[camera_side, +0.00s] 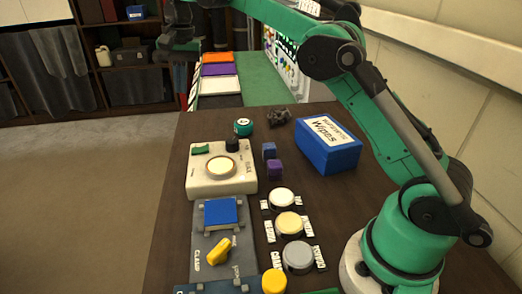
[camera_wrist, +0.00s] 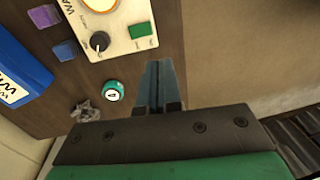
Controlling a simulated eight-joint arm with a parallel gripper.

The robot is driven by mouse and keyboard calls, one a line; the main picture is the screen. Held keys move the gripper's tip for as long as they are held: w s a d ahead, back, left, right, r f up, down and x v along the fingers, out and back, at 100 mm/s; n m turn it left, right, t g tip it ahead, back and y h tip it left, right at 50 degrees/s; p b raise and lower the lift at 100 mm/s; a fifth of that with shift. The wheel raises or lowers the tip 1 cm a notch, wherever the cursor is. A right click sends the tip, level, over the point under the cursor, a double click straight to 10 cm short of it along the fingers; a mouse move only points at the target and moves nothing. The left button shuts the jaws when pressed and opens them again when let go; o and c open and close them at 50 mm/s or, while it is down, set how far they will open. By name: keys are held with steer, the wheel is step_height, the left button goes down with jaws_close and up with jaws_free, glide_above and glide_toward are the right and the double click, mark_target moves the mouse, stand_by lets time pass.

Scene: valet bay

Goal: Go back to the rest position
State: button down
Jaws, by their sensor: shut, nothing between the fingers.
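My gripper (camera_wrist: 159,72) is shut and empty in the wrist view, its two fingers side by side. In that view the fingertips overlap the table's edge, next to the wax panel with the dark knob. In the side view my arm is raised from its green base at the right, passes out of the top of the picture and comes back in at the upper left. The hand there is high and dark, and its fingertips are hard to make out.
Shelves (camera_side: 90,70) stand behind. Open floor lies left.

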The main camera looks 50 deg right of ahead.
steer(key=s+a+r+n+t, duration=0.1)
steer(key=s+r+n+t, duration=0.15)
steer(key=s+n, duration=0.45)
steer(key=s+f+n+t, duration=0.1)
steer(key=s+f+t, duration=0.1)
steer(key=s+f, duration=0.2)
steer(key=s+f+n+t+h, duration=0.1)
steer(key=s+f, duration=0.3)
steer(key=s, duration=0.5)
steer(key=shift+s+a+f+t, duration=0.15)
steer(key=shift+a+f+t, duration=0.1)
steer(key=shift+a+t, duration=0.1)
stand_by(0.6)
